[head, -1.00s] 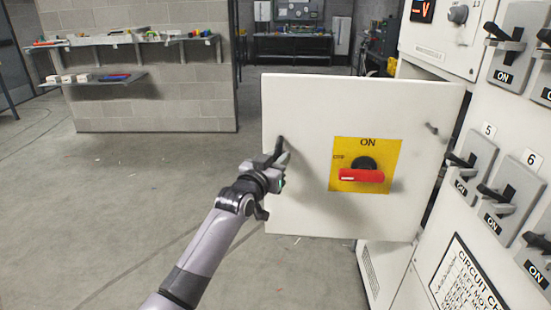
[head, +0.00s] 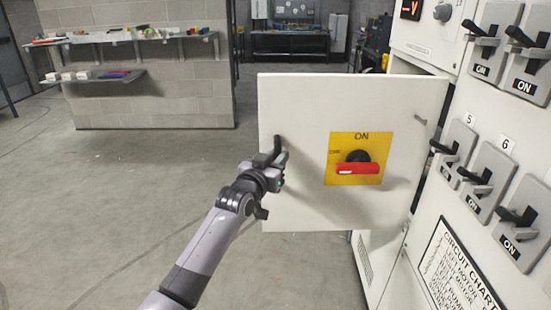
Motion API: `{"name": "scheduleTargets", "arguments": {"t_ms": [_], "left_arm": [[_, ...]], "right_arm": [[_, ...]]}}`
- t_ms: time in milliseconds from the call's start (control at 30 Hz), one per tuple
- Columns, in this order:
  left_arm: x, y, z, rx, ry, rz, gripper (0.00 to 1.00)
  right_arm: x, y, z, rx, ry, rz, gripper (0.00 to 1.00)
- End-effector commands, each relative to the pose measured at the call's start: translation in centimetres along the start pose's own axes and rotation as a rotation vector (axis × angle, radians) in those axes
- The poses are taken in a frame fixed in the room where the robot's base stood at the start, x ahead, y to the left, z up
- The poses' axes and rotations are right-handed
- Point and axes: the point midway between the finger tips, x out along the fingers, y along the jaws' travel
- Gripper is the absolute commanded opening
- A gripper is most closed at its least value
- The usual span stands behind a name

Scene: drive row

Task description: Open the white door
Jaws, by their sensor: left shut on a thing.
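The white door (head: 300,110) stands swung out from the white cabinet, joined to it along its right side. A yellow plate (head: 370,143) with a red rotary handle (head: 357,168) is on its face, marked ON. A dark handle (head: 277,145) is near the door's left edge. My left gripper (head: 276,160) is shut on this handle, and the fingers partly hide it. My right gripper is not in view.
The white cabinet (head: 392,225) on the right carries several grey breaker switches (head: 487,178) and a circuit chart (head: 458,270). A block wall with shelves (head: 135,36) stands at the back left. The grey floor at left is clear.

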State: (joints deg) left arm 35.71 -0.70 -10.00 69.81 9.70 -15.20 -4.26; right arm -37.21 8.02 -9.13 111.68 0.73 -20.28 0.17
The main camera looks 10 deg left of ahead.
Motion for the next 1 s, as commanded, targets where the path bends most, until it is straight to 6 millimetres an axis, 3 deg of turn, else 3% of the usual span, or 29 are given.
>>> {"name": "scheduleTargets", "arguments": {"t_ms": [167,200,233,767,1000], "left_arm": [[0.1,0.7,-0.2,-0.001,0.003,0.011,0.0],[0.1,0.7,-0.2,-0.002,0.003,0.011,0.35],[0.1,0.7,-0.2,-0.002,0.003,0.011,0.4],[-0.2,0.2,0.0,-0.001,0.001,0.004,0.4],[-2.1,0.2,0.0,0.0,0.001,0.004,0.4]], "right_arm": [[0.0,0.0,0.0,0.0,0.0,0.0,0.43],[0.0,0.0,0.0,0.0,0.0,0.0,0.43],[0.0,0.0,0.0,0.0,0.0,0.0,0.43],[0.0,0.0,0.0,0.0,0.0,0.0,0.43],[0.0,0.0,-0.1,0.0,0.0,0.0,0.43]]}}
